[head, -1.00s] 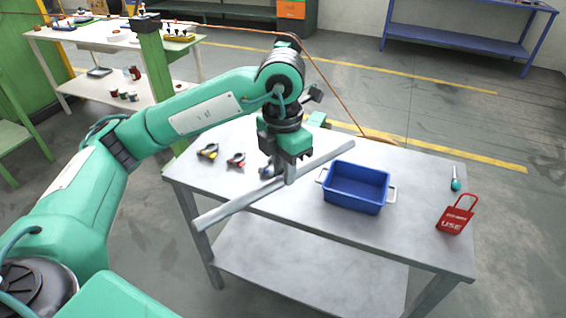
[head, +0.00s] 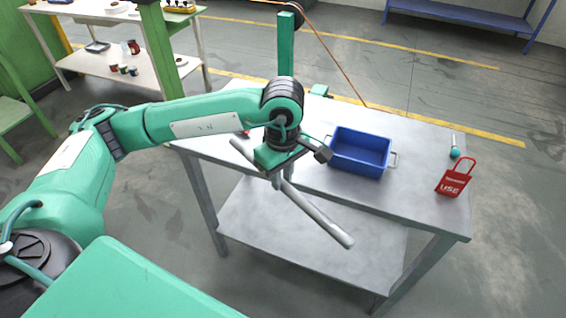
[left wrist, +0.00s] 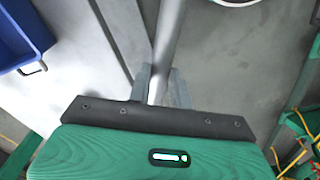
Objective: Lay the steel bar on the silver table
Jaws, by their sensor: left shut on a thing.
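My left gripper (head: 279,182) is shut on the steel bar (head: 318,216), a long grey rod. In the head view the bar slants from upper left to lower right, its near end out past the front edge of the silver table (head: 410,205). The bar appears held above the table's front edge; its exact height is hard to tell. In the left wrist view the bar (left wrist: 170,35) runs up from between the fingers (left wrist: 158,88). The table also shows in that view (left wrist: 230,65). My right gripper is not in view.
A blue bin (head: 360,152) stands on the table just right of the gripper. A red tag (head: 455,178) and a teal-tipped tool (head: 455,150) lie at the right end. A lower shelf (head: 300,240) is below. The table's front right top is bare.

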